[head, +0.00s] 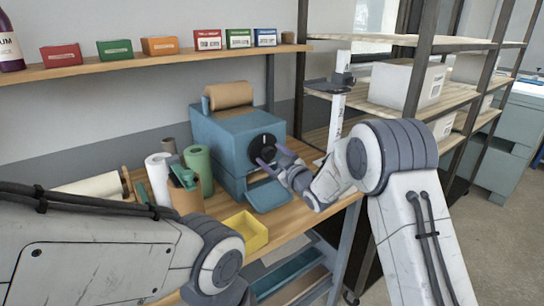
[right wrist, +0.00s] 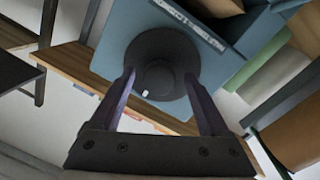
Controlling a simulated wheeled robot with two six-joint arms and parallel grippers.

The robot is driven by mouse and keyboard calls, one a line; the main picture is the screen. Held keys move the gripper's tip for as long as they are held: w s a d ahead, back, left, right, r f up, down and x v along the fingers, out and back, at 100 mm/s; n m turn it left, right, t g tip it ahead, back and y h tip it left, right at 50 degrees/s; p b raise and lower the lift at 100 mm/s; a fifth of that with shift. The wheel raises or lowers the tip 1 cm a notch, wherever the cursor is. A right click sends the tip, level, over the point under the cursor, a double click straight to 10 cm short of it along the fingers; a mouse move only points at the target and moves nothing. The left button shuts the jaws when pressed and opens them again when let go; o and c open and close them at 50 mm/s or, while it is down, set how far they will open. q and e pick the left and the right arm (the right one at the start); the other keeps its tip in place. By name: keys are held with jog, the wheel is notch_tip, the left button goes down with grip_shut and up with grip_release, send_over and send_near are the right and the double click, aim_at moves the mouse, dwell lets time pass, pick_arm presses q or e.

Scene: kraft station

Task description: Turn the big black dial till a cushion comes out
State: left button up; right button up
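The big black dial (head: 263,149) is on the front of a blue box-shaped machine (head: 215,135). A roll of brown paper (head: 229,95) lies on top of the machine, and a blue chute (head: 268,195) sticks out below the dial. My right gripper (head: 271,156) is in front of the dial with its fingers apart. In the right wrist view the dial (right wrist: 160,52) lies between and beyond the fingertips (right wrist: 159,76), with a pale mark on its hub. Contact cannot be told. No cushion shows. My left arm enters at lower left; its gripper is out of view.
A yellow bin (head: 244,232) stands at the bench's front edge below the chute. A shelf (head: 150,63) with small boxes runs above. Racks (head: 420,85) stand at right.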

grip_shut()
jog(key=shift+m, duration=0.3)
jog(key=m, duration=0.3)
jog(key=shift+r+m, duration=0.15)
jog(key=shift+m, duration=0.25)
jog(key=m+p, duration=0.2)
jog(key=m, duration=0.2)
jog(key=shift+r+g, duration=0.1)
jog(key=shift+g, duration=0.3)
jog(key=m+p, duration=0.2)
jog(key=m, duration=0.1)
jog(key=m+p, duration=0.1)
jog(key=m, duration=0.2)
jog(key=shift+w+d+r+g+y+p, duration=0.1)
jog(key=shift+d+g+y+p, duration=0.05)
jog(key=shift+g+y+p, duration=0.2)
jog(key=shift+m+p, duration=1.25)
jog(key=shift+m, duration=0.75)
